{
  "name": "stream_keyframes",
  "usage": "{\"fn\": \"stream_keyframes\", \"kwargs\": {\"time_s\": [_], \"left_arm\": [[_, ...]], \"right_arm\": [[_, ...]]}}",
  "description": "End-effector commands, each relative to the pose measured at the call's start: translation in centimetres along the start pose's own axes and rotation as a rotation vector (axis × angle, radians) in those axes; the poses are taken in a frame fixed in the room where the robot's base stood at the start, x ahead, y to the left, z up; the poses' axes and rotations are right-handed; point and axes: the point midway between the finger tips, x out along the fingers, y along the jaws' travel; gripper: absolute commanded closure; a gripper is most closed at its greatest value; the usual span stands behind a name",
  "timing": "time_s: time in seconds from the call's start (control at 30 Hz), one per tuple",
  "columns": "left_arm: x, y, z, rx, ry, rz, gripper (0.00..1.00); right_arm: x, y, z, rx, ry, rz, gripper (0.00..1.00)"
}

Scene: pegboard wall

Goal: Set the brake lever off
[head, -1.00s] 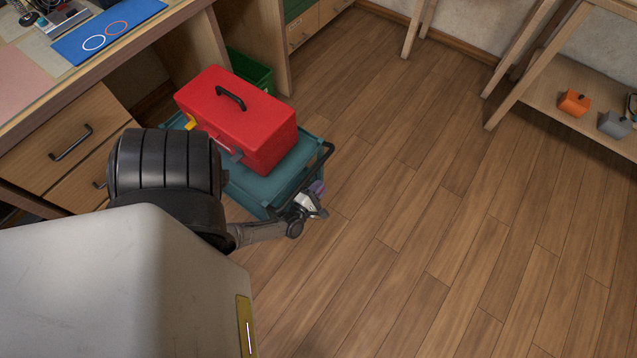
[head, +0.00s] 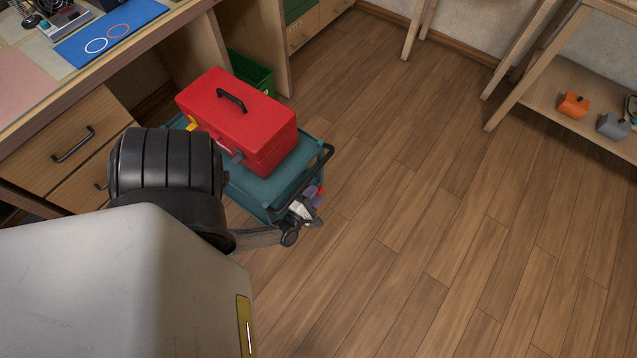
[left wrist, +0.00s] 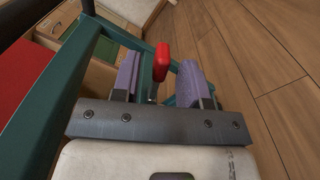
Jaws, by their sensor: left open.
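The brake lever has a red handle (left wrist: 161,62) on a thin metal stem, in the middle of the left wrist view. Its red tip (head: 320,190) also shows at the handle end of the teal cart (head: 268,186) in the head view. My left gripper (head: 312,196) is open at that end of the cart. In the left wrist view its two purple finger pads (left wrist: 159,76) stand on either side of the lever with gaps between. The lower end of the lever is hidden behind the gripper body. My right gripper is not in view.
A red toolbox (head: 238,120) sits on the cart, beside a wooden workbench with drawers (head: 62,140). A green bin (head: 252,74) stands behind. The wooden floor to the right is clear. A shelf (head: 560,98) with small orange and grey objects stands at the far right.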

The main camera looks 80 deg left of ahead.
Motion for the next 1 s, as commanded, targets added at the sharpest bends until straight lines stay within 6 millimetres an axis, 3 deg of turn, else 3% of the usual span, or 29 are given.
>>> {"fn": "stream_keyframes", "kwargs": {"time_s": [0.2, 0.5, 0.7, 1.0], "left_arm": [[-4.6, 0.2, 0.1, 0.000, 0.003, -0.002, 0.60], [-9.2, 0.1, 0.0, 0.000, 0.002, 0.000, 0.60], [-10.6, 0.1, 0.0, -0.001, 0.001, 0.001, 0.60], [-10.8, 0.0, 0.0, -0.001, 0.001, 0.001, 0.60]], "right_arm": [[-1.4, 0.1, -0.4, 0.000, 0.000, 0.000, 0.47], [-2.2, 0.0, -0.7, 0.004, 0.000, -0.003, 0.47], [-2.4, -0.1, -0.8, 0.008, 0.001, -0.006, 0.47], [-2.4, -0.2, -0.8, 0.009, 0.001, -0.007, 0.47]]}}
